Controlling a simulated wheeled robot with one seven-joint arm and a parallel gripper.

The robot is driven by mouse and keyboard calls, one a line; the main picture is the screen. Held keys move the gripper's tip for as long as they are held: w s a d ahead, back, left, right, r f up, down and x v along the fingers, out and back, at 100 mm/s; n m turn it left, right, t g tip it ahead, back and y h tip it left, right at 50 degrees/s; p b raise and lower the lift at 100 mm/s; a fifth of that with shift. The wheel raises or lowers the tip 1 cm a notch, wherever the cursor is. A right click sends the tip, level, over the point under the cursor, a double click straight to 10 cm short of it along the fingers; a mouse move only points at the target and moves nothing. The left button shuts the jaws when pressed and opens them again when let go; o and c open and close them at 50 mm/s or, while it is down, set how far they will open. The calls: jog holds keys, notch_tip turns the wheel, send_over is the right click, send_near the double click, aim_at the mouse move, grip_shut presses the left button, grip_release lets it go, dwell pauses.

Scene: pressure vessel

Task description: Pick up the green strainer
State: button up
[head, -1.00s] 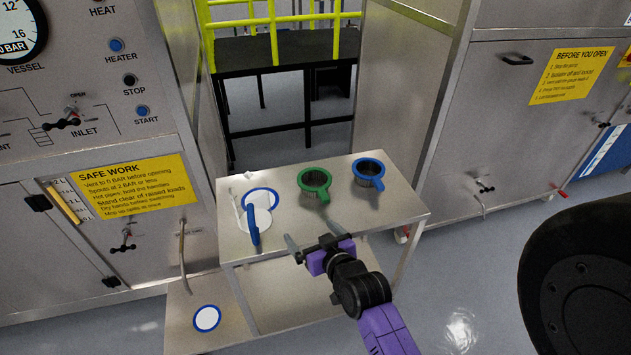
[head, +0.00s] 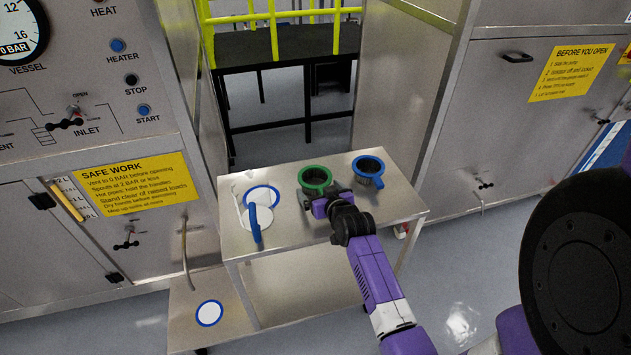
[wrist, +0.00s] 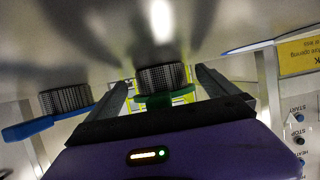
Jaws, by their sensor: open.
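The wrist view shows my gripper (wrist: 168,85) open, with a finger on each side of the strainer and gaps beside the mesh. My gripper hides most of the handle in the head view.
The blue strainer (head: 368,168) stands close on the right; it also shows in the wrist view (wrist: 65,98). A white jug with a blue handle (head: 255,224) stands on the left. The table (head: 290,237) is clear along its front.

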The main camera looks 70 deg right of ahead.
jog(key=shift+w+d+f, duration=0.15)
jog(key=shift+w+d, duration=0.05)
jog(key=shift+w, duration=0.05)
jog(key=shift+c, duration=0.2)
jog(key=c, duration=1.4)
